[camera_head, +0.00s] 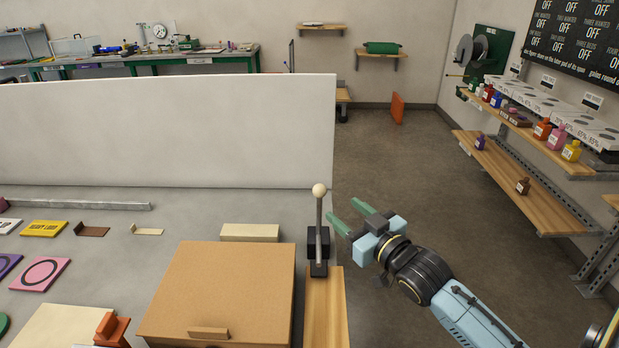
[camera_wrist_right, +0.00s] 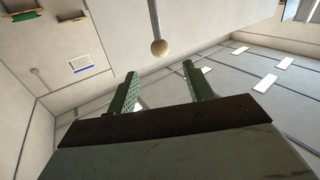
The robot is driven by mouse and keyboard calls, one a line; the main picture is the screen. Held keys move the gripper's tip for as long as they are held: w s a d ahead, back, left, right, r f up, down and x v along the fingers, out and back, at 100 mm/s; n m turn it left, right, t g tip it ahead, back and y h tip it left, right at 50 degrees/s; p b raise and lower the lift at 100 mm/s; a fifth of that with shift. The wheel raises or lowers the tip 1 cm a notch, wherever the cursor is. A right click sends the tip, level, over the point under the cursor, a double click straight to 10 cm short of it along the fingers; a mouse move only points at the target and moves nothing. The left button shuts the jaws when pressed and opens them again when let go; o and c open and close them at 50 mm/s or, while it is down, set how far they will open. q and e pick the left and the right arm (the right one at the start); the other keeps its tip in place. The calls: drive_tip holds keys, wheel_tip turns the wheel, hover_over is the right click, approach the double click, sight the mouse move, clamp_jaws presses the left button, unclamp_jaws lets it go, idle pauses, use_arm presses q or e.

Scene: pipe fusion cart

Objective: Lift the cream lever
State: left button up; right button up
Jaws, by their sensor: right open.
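The cream lever (camera_head: 319,191) is a grey rod with a round cream knob on top. It stands upright from a black base (camera_head: 318,244) at the right edge of the work surface. My right gripper (camera_head: 343,215) is just right of the lever, open and empty, its green fingers pointing toward the rod. My left gripper is not in view.
A brown box (camera_head: 220,290) stands left of the lever, and a wooden strip (camera_head: 324,310) lies in front of it. A white panel (camera_head: 170,130) rises behind the surface. Shelves with bottles (camera_head: 540,130) line the right wall. The floor right of the cart is clear.

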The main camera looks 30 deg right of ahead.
drive_tip(key=w, duration=1.2)
drive_tip(key=shift+w+a+f, duration=0.15)
drive_tip(key=shift+w+a, duration=0.05)
drive_tip(key=shift+a, duration=0.15)
drive_tip(key=shift+c, duration=0.4)
clamp_jaws()
